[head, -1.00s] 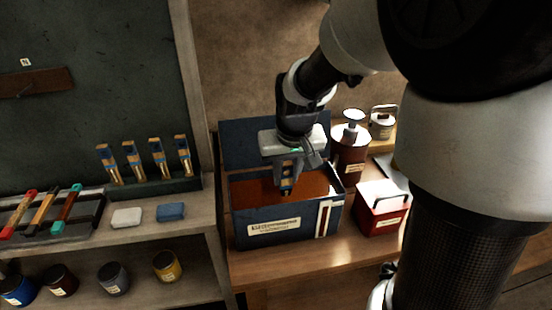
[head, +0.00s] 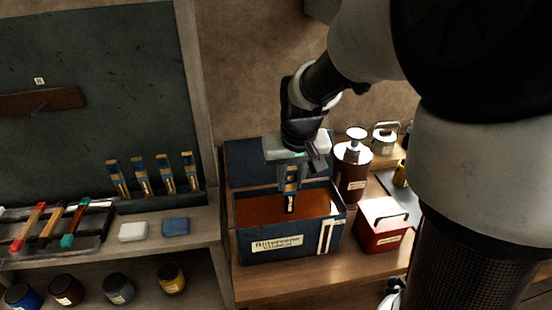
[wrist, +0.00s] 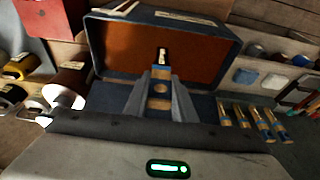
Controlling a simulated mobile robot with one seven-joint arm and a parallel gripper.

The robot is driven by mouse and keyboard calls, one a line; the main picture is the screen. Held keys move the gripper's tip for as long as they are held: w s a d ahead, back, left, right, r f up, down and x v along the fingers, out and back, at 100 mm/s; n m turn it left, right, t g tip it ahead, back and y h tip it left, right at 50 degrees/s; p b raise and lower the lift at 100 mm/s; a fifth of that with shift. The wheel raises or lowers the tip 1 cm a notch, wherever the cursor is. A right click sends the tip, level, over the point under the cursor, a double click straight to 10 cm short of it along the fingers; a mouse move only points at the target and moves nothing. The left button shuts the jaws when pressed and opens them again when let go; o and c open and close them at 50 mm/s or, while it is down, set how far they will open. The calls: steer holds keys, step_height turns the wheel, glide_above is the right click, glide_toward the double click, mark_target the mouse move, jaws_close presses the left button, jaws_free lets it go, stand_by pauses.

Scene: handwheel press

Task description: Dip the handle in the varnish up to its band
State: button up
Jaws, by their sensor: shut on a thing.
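My gripper (head: 291,186) is shut on a handle (head: 290,203), which hangs about upright with its lower end down over the open varnish tank (head: 277,250). In the wrist view the handle (wrist: 160,91) shows bare wood and blue sections between the fingers, and a dark end with a pale mark. The tank is a dark blue box holding orange-brown varnish (head: 255,209). The handle stands inside the tank's opening, clear of its walls. I cannot tell whether its tip touches the varnish.
Several similar handles (head: 140,175) stand in a rack on the left shelf. A brown bottle (head: 352,172) and a red box (head: 383,224) stand close to the tank's right. The tank's raised blue lid (head: 240,160) is behind the opening. Paint jars (head: 118,288) sit on the lower shelf.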

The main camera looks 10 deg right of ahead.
steer(key=shift+r+p, duration=2.7)
steer(key=shift+r, duration=1.25)
stand_by(2.7)
